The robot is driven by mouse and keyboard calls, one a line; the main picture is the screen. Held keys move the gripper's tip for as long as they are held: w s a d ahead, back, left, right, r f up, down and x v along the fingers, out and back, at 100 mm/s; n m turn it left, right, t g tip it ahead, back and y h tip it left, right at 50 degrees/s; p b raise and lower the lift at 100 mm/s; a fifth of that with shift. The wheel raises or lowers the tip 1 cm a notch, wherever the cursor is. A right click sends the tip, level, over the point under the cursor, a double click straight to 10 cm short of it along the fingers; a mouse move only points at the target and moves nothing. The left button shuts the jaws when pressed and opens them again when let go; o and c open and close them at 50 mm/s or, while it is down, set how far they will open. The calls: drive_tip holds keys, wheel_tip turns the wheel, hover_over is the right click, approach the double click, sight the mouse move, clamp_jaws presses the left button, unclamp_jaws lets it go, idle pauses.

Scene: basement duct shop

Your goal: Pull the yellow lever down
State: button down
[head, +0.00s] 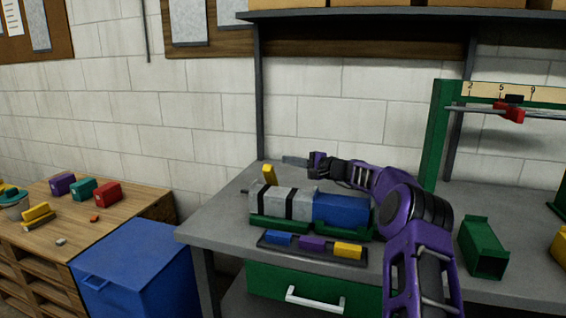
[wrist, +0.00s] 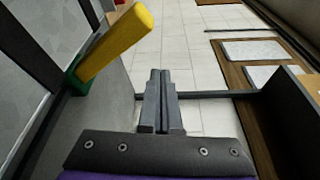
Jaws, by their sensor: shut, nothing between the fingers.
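The yellow lever (head: 268,175) stands up at the back of the grey workbench, behind a grey and blue cylindrical machine that hides its lower part. In the wrist view the yellow lever (wrist: 115,43) rises at a slant from a green base (wrist: 73,80), left of my fingers. My gripper (head: 289,160) reaches in from the right and is just right of and slightly above the lever in the head view. In the wrist view my gripper (wrist: 160,76) has its fingers together, with nothing between them. A gap shows between the fingers and the lever.
The machine (head: 342,209) sits on green supports in front of the lever. A dark tray (head: 313,252) with coloured buttons or blocks lies before it. A green frame (head: 437,135) stands at right, near a green hollow block (head: 484,248). A blue bin (head: 140,270) stands left of the bench.

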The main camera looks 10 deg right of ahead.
drive_tip(key=f+v, duration=0.1)
drive_tip(key=v, duration=0.6)
drive_tip(key=shift+f, duration=0.15)
